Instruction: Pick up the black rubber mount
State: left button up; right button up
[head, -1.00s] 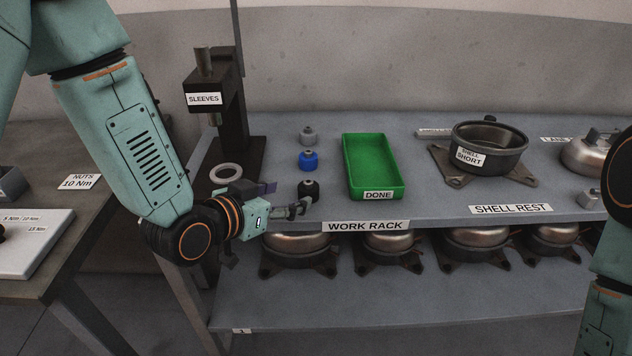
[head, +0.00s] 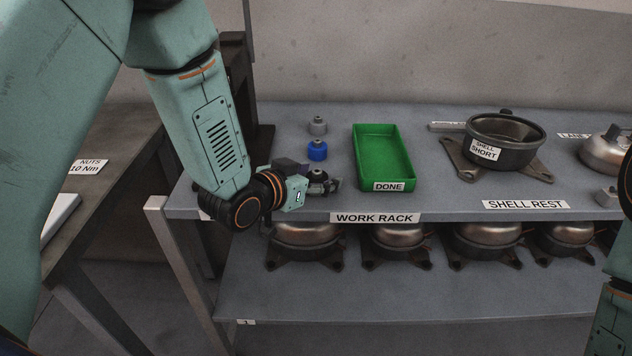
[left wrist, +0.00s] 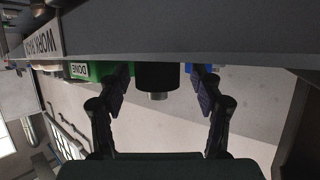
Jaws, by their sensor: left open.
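The black rubber mount (head: 318,176) stands on the work rack's top near its front edge, partly hidden by my left gripper (head: 328,185). The left wrist view is upside down and shows the dark mount (left wrist: 157,76) with a small metal stud. My left gripper's fingers (left wrist: 160,84) are open, one on each side of the mount. Gaps show between the mount and both fingers. My right gripper is not in view; only parts of my right arm show at the right edge.
A blue mount (head: 317,150) and a grey mount (head: 318,126) stand behind the black one. A green DONE tray (head: 399,176) is to the right. Further right is the SHELL SHORT pot (head: 510,148). Compressors (head: 400,238) fill the shelf below.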

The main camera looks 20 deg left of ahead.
pick_arm(q)
jog(key=shift+d, duration=0.15)
jog(key=shift+c, duration=0.7)
jog(key=c, duration=1.1)
jog(key=shift+c, duration=0.2)
